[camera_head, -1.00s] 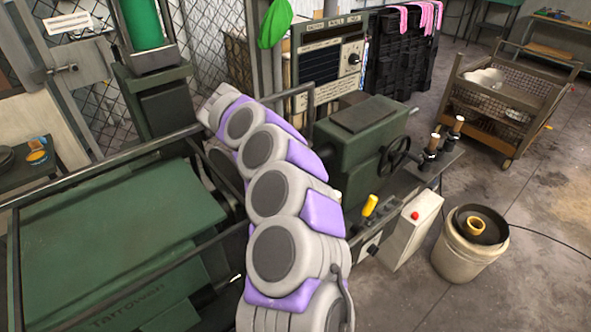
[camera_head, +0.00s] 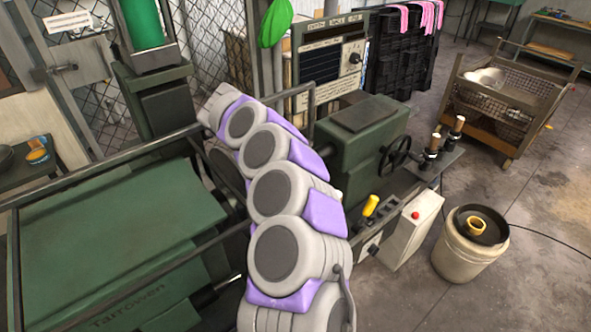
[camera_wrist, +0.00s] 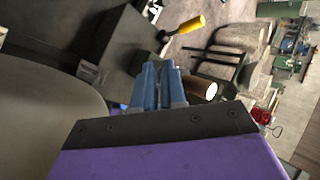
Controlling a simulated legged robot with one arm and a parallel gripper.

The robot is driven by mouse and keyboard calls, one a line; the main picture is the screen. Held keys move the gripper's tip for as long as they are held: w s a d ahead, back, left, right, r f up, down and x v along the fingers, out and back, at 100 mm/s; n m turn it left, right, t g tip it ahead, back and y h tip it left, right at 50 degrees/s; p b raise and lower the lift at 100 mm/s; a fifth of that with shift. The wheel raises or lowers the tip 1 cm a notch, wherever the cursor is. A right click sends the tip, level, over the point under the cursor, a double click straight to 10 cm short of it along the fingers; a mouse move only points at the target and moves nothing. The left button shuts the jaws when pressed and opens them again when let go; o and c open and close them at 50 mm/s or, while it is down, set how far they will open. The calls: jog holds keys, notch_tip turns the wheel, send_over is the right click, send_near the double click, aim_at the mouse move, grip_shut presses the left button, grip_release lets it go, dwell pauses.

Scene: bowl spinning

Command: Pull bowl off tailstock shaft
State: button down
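My gripper (camera_wrist: 160,82) shows blue fingers in the wrist view. They lie close together with only a narrow dark gap, and I see nothing clearly held between them. A large smooth grey curved surface (camera_wrist: 45,125) fills the left of that view; I cannot tell whether it is the bowl. A brown cylinder with a pale round end (camera_wrist: 203,89) is just right of the fingers; I cannot tell whether it is the tailstock shaft. In the head view my purple and grey arm reaches away toward the machine, and its end, the bowl and the shaft are hidden.
A green machine head (camera_head: 355,140) with a black handwheel (camera_head: 396,152) stands right of my arm. A yellow-handled lever (camera_head: 370,206) also shows in the wrist view (camera_wrist: 190,25). A metal bowl (camera_head: 484,78) lies in a mesh cart (camera_head: 503,98). A bucket (camera_head: 462,262) stands front right, with open floor beyond.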

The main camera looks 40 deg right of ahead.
jog(key=shift+s+a+r, duration=0.15)
jog(key=shift+a+r, duration=0.1)
jog(key=shift+a, duration=0.2)
jog(key=shift+s+a+r, duration=0.3)
jog(key=shift+a+r, duration=0.1)
jog(key=shift+a, duration=0.15)
jog(key=shift+r, duration=0.25)
dwell(0.7)
jog(key=shift+r+p, duration=0.3)
jog(key=shift+p, duration=0.1)
jog(key=shift+r+p, duration=0.4)
jog(key=shift+r, duration=0.2)
notch_tip(320, 180, up, 8)
jog(key=p, duration=0.5)
dwell(1.1)
jog(key=shift+f, duration=0.1)
